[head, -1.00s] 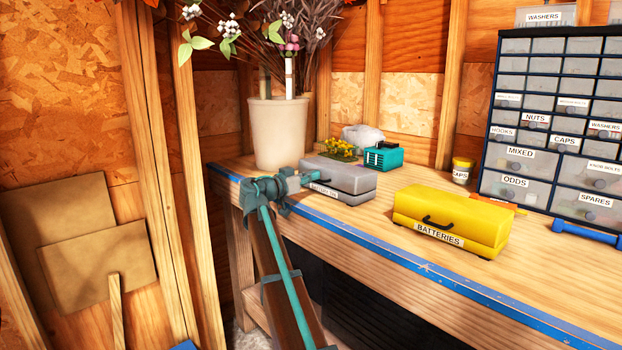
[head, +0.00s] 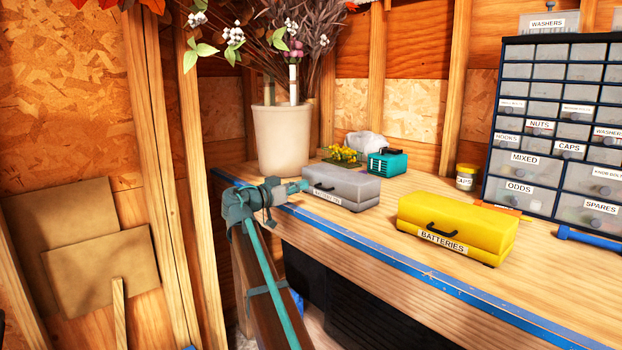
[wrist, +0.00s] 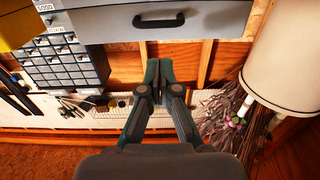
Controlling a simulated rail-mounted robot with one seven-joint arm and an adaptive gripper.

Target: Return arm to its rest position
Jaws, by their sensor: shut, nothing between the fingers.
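My gripper (head: 303,185) is at the blue front edge of the workbench, near the left end of the grey box (head: 342,186). Its teal tip points right, toward that box. I cannot tell in the head view whether they touch. In the wrist view the two fingers of my gripper (wrist: 158,66) meet at their tips with nothing between them. The grey box (wrist: 150,22) with its dark handle fills the top of that upside-down view, beyond the fingertips. My arm runs from the bottom of the head view up to the bench edge.
The yellow batteries box (head: 462,222) sits right of the grey box. A cream planter (head: 281,142) stands behind my gripper. A teal device (head: 387,163), a small jar (head: 466,178) and a drawer cabinet (head: 548,130) are farther back. Open space lies left of the workbench (head: 400,275).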

